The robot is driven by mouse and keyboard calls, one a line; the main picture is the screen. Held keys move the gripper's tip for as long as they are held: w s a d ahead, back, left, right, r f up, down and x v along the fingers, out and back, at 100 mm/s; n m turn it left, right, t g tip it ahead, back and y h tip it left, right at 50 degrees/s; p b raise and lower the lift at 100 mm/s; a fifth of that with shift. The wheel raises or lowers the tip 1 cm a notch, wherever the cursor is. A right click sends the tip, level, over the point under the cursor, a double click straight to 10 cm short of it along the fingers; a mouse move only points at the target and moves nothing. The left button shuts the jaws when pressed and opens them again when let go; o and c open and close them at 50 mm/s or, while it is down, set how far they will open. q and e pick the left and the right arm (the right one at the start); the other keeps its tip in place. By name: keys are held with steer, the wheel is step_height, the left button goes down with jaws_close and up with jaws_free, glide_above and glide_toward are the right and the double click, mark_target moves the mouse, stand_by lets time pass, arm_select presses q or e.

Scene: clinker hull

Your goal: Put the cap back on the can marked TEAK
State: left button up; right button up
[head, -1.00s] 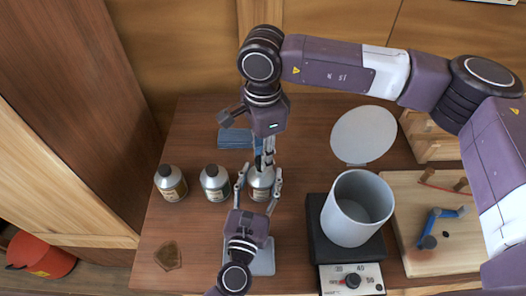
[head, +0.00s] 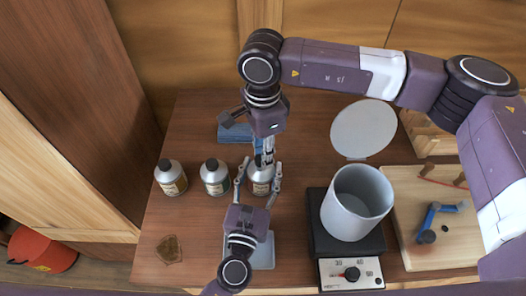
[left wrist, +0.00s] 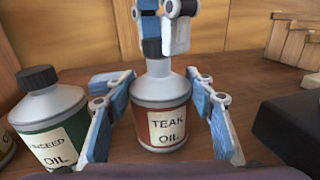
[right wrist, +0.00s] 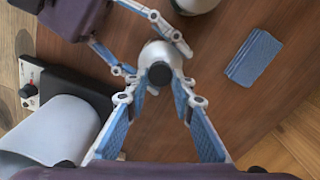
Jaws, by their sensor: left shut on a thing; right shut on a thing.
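The TEAK can (left wrist: 162,118), silver with a red label, stands upright on the table; it also shows in the head view (head: 260,186). My left gripper (head: 259,178) is shut around its body, one finger on each side. The black cap (left wrist: 152,48) is at the top of the can's neck, in line with it; I cannot tell whether it is fully seated. My right gripper (head: 267,152) comes down from above and is shut on the cap, which also shows in the right wrist view (right wrist: 160,73).
The linseed can (left wrist: 50,122) and another capped can (head: 170,178) stand left of the TEAK can. A grey pot (head: 355,205) sits on a black hotplate (head: 345,249) to the right. A blue cloth stack (head: 233,134) lies behind. The front left table is mostly clear.

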steer(key=shift+f, duration=0.55)
